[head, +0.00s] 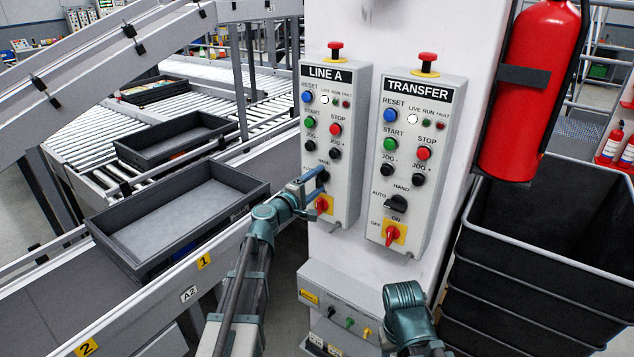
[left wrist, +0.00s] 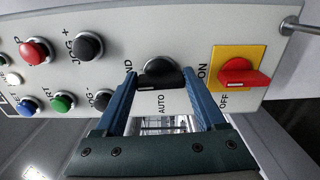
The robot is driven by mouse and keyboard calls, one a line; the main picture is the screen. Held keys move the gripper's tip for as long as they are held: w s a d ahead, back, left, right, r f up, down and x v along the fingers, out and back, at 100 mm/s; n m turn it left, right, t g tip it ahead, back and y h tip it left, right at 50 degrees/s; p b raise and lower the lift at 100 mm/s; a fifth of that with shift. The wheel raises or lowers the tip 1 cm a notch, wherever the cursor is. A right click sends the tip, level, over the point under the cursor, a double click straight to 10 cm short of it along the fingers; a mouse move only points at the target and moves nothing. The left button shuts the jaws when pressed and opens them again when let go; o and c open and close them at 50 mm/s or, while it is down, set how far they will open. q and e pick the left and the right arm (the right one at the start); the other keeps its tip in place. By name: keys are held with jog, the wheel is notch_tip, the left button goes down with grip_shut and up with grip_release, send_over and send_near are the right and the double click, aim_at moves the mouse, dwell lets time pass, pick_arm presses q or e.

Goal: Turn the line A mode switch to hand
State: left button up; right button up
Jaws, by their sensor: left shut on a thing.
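The LINE A panel (head: 341,195) is the left of two grey switch boxes on a white column. Its black mode switch (left wrist: 160,77) shows in the left wrist view, above the AUTO label and beside the partly hidden HAND label. My left gripper (head: 318,175) is shut on this switch, with one blue finger on each side. The knob's white mark is at its left end in the wrist view, on the HAND side. My right gripper is not in view; only part of my right arm shows at the bottom.
The red and yellow ON/OFF switch (left wrist: 240,75) sits close to the left fingers. Black JOG buttons (left wrist: 88,46) are on the other side. The similar TRANSFER panel (head: 418,150) stands to the right. A fire extinguisher (head: 530,90) and black crates (head: 545,260) are farther right.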

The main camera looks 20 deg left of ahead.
pick_arm(q)
jog(key=shift+s+m, duration=0.1)
jog(key=shift+m, duration=0.3)
jog(key=o, duration=1.3)
jog(key=v, duration=1.3)
jog(key=shift+s+a, duration=0.1)
jog(key=shift+s, duration=0.25)
jog(key=s+d+f+m+g+h, duration=0.1)
jog(key=s+d+f+m+g, duration=0.2)
jog(key=d+f+m+g, duration=0.3)
jog(key=s+d+f+m+g, duration=0.3)
jog(key=d+f, duration=0.4)
jog(key=s+a+f+m+g+y, duration=0.3)
jog(key=s+f+m+g+y, duration=0.3)
jog(key=s+f, duration=0.4)
jog(key=s+d+r+m+y+p, duration=0.1)
jog(key=s+d, duration=0.1)
jog(key=d, duration=0.1)
jog(key=s+d+r+g+p, duration=0.1)
jog(key=s+d+r, duration=0.1)
jog(key=d, duration=0.2)
jog(key=s+d+r+m+g+y+p, duration=0.1)
jog(key=s+d, duration=0.2)
jog(key=d, duration=0.1)
jog(key=shift+r+m+y, duration=0.2)
jog(key=shift+m+y, duration=0.1)
